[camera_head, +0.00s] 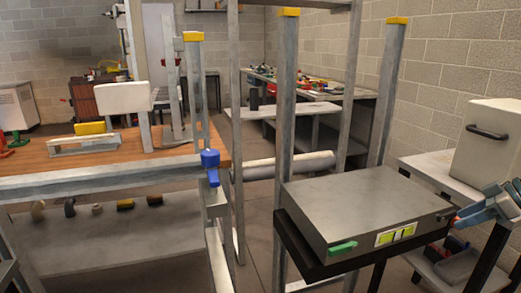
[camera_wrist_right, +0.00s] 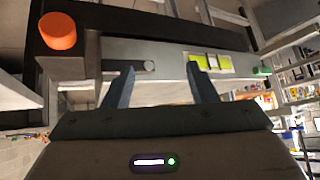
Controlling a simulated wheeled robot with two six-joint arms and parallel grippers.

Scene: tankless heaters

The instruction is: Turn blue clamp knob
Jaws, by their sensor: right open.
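The blue clamp knob (camera_head: 210,158) sits on top of a metal clamp post at the corner of the wooden workbench, left of centre in the head view. It does not show in the right wrist view. My right gripper (camera_head: 456,216) is at the right edge of the head view, far to the right of the knob, beside the right end of a grey metal box. In the right wrist view my right gripper (camera_wrist_right: 163,80) has its two fingers spread, with no object held between them. My left gripper is not in view.
The grey box (camera_head: 350,210) lies on a dark stand between my right gripper and the knob; it has a green handle (camera_head: 342,247) and a yellow-green label (camera_head: 396,234). An orange knob (camera_wrist_right: 58,31) is near in the wrist view. Upright metal posts (camera_head: 286,120) stand right of the blue knob.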

